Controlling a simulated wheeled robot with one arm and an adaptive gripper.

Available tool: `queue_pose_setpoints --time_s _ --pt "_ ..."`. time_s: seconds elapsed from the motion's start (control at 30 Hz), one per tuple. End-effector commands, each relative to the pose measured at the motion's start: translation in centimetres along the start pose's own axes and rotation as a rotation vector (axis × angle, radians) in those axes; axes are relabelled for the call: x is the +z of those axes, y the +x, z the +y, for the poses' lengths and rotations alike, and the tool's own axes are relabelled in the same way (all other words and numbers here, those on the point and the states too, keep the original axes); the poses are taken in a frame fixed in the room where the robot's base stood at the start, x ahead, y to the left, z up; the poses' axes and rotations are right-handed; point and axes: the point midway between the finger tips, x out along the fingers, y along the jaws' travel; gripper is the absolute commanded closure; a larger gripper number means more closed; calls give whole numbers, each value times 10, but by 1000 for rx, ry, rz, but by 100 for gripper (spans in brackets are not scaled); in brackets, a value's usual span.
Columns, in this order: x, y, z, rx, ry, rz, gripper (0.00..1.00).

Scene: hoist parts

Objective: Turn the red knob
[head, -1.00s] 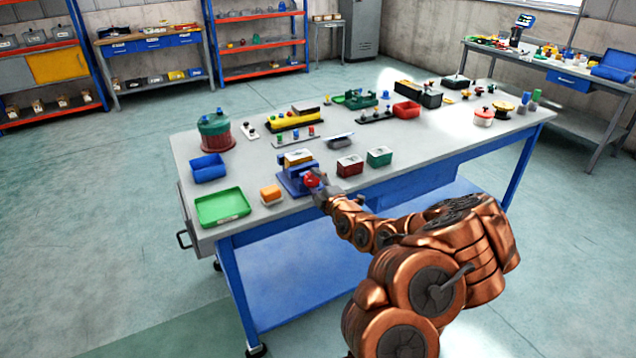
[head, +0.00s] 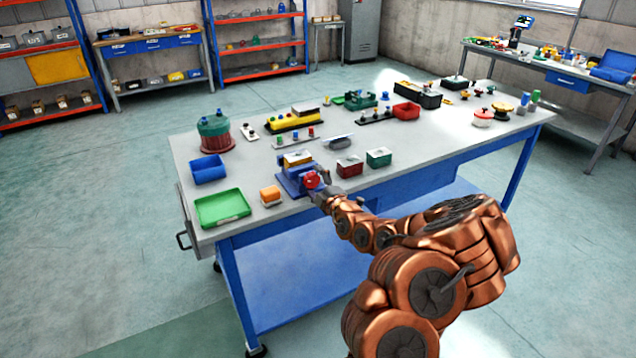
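The red knob (head: 312,180) is on the front of a blue device (head: 291,184) with a yellowish block on top, near the table's front edge. My gripper (head: 319,181) is at the knob's right side. Its fingers look spread, one above and behind the knob, one below and in front. The knob shows between them. Whether a finger touches the knob is too small to tell. The knob's marking is not readable.
A dark red box (head: 349,167) and a green box (head: 379,157) stand close to the right of my gripper. The table's front edge is clear.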

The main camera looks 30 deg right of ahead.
Motion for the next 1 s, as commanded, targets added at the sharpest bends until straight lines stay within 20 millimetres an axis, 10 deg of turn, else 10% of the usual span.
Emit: queue_pose_setpoints --time_s 1.0 --pt "1 -54 -1 -3 5 0 23"
